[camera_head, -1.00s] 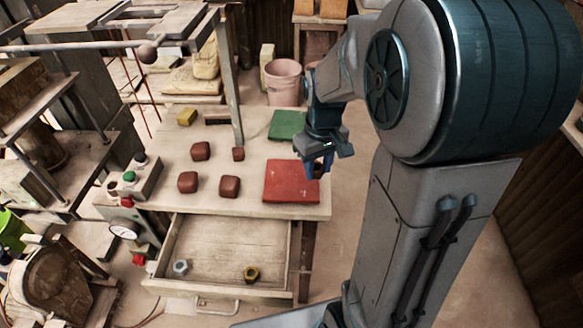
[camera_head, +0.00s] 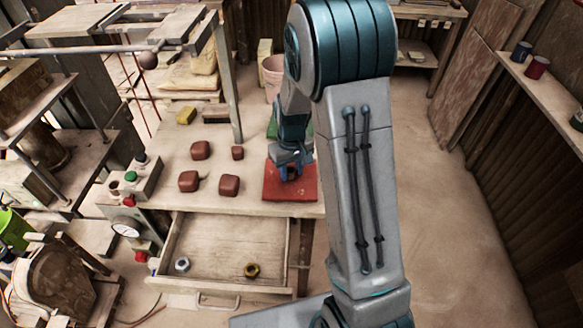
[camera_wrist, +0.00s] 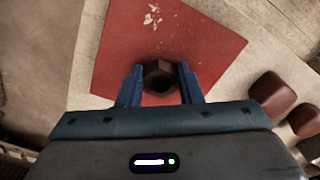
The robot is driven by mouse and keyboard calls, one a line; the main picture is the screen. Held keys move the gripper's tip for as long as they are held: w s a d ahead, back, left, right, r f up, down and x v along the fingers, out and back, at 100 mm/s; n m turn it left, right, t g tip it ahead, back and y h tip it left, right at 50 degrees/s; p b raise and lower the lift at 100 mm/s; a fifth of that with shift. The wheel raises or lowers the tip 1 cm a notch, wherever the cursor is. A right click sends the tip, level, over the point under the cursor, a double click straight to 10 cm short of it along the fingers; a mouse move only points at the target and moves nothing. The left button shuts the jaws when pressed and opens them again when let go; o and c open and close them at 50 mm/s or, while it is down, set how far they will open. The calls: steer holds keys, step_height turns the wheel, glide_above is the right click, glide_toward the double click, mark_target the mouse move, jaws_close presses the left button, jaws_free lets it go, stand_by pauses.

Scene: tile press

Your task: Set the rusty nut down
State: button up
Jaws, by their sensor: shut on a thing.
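The rusty nut (camera_wrist: 158,78) is a dark brown hexagonal ring between the two blue fingers in the wrist view. My gripper (camera_wrist: 158,88) is shut on it. In the head view my gripper (camera_head: 290,173) is over the red mat (camera_head: 305,190) at the table's front right; the nut is not clearly visible there. The red mat (camera_wrist: 120,45) also lies behind the nut in the wrist view. I cannot tell whether the nut touches the mat.
A green mat (camera_head: 273,128) lies further back, partly hidden by my arm. Several reddish-brown blocks (camera_head: 229,185) stand left of the red mat. The open drawer (camera_head: 215,245) below holds a silver nut (camera_head: 182,264) and a brassy nut (camera_head: 252,270).

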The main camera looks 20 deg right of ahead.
mark_target(291, 172)
steer(key=shift+f, duration=0.2)
steer(key=shift+f+b, duration=0.15)
steer(key=shift+b, duration=0.15)
steer(key=o, duration=1)
steer(key=shift+r, duration=0.2)
step_height(291, 172, up, 11)
steer(key=s+r+m+t, duration=0.1)
steer(key=s+r, duration=0.2)
steer(key=s, duration=0.7)
steer(key=s+r+m+t, duration=0.1)
steer(key=s+r, duration=0.3)
steer(key=s, duration=0.7)
steer(key=shift+m+t, duration=0.4)
steer(key=shift+t, duration=0.2)
steer(key=shift+w, duration=0.1)
